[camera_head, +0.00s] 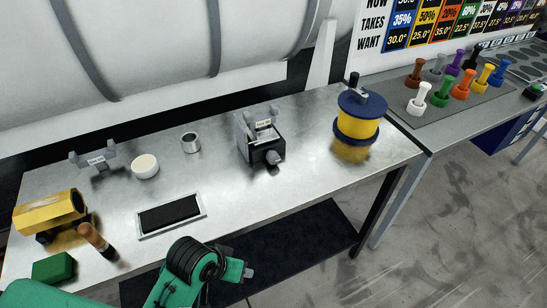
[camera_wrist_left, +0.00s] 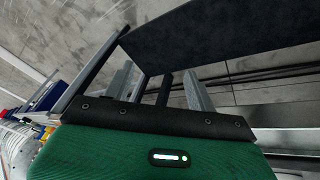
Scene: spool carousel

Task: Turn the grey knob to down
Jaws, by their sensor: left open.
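The grey knob (camera_head: 274,158) sticks out from the front of a black box (camera_head: 259,143) near the middle of the metal table in the head view. Its exact turned position is too small to tell. My left gripper (camera_head: 248,272) is low in the head view, in front of the table's front edge and apart from the knob. In the left wrist view its two grey fingers (camera_wrist_left: 157,88) stand apart with nothing between them. The knob does not show clearly in the wrist view. My right gripper is not in view.
The metal table (camera_head: 315,185) also holds a yellow spool with blue flanges (camera_head: 356,123), a black-inset tray (camera_head: 170,214), a metal cup (camera_head: 190,142), a white round piece (camera_head: 145,166) and a green block (camera_head: 53,268). Table surface in front of the knob is clear.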

